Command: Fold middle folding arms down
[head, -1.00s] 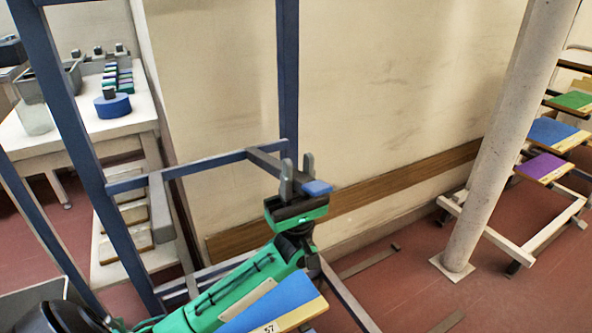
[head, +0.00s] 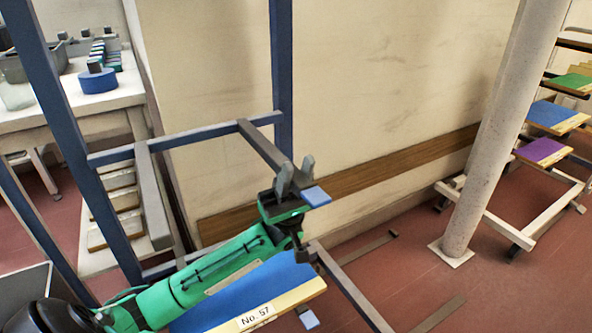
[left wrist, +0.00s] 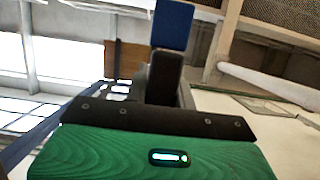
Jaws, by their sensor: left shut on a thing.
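The blue rack (head: 52,125) has a crossbar (head: 195,137) with two grey folding arms. The right folding arm (head: 262,150) slopes from the crossbar toward me and down, and ends in a blue tip (head: 316,196). My left gripper (head: 294,178) is shut on it near that tip. The blue tip also shows in the left wrist view (left wrist: 172,25), beyond the gripper's green body. The left folding arm (head: 152,200) hangs steeply from the crossbar's left part, free of any gripper. My right gripper is out of view.
A blue board marked No. 57 (head: 262,290) lies below my left arm. A white table (head: 110,95) with parts stands at the left. A pale column (head: 485,150) and a rack of coloured boards (head: 540,150) stand right. Red floor between is mostly clear.

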